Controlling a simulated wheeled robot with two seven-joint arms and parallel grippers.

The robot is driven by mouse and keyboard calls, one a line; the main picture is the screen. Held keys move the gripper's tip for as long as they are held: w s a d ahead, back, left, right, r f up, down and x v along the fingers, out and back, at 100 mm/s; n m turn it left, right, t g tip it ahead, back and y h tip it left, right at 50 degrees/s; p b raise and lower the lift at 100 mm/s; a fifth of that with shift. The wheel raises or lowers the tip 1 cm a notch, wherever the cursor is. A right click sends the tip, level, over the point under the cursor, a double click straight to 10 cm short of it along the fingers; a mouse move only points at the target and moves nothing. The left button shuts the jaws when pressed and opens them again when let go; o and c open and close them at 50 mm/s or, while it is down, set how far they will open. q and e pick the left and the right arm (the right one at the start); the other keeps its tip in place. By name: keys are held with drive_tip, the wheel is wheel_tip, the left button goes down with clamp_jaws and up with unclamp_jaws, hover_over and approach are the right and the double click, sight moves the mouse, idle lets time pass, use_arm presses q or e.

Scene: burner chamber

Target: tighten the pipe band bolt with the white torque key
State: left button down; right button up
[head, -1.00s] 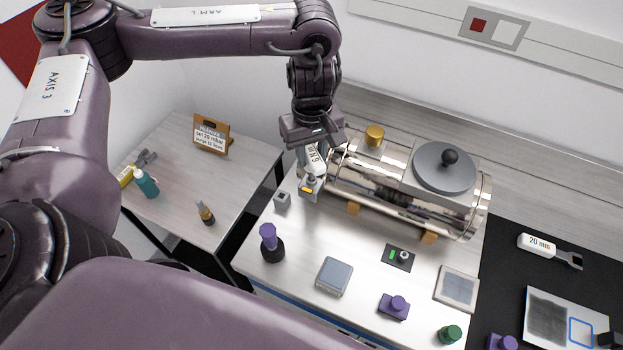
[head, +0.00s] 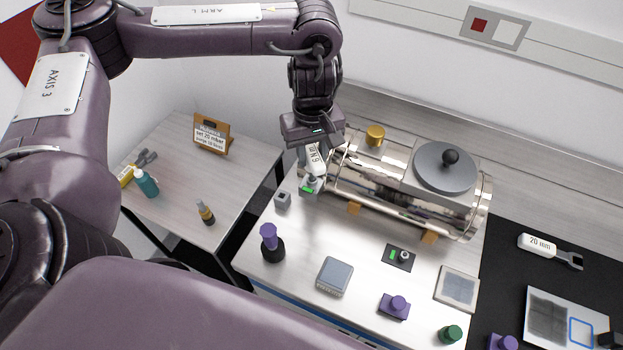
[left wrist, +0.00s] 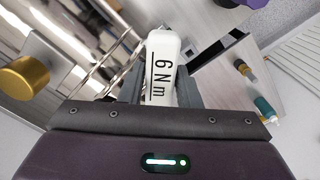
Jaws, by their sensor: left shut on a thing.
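The white torque key (head: 315,157), marked 6 Nm, stands roughly upright at the left end of the shiny metal cylinder. It also shows in the left wrist view (left wrist: 162,65). My left gripper (head: 313,144) is shut on the key from above, with its fingers on both sides of it. The key's lower end is at a small grey block with a green light (head: 311,187), which looks like the pipe band's bolt housing. The bolt itself is hidden under the key. My right gripper is not in view.
The glass-and-metal cylinder (head: 375,206) lies just right of the key, with a brass cap (head: 375,136) and a grey lid (head: 445,168) on top. A small grey cube (head: 282,199) and a purple-topped piece (head: 270,243) stand nearby. A 20 mm wrench (head: 549,250) lies at the right.

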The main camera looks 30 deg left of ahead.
use_arm(q)
drive_tip(key=shift+d+r, duration=0.15)
drive_tip(key=shift+r, duration=0.2)
drive_tip(key=shift+d+r+p, duration=0.1)
drive_tip(key=shift+r+p, duration=0.65)
drive_tip(key=shift+p, duration=0.1)
drive_tip(key=shift+r+p, duration=0.4)
drive_tip(key=shift+p, duration=0.1)
wheel_tip(320, 180, up, 2)
drive_tip(key=shift+w+p, duration=0.1)
drive_tip(key=shift+p, duration=0.45)
drive_tip(key=shift+r, duration=1)
drive_tip(key=n, duration=0.5)
drive_tip(key=shift+n, duration=0.3)
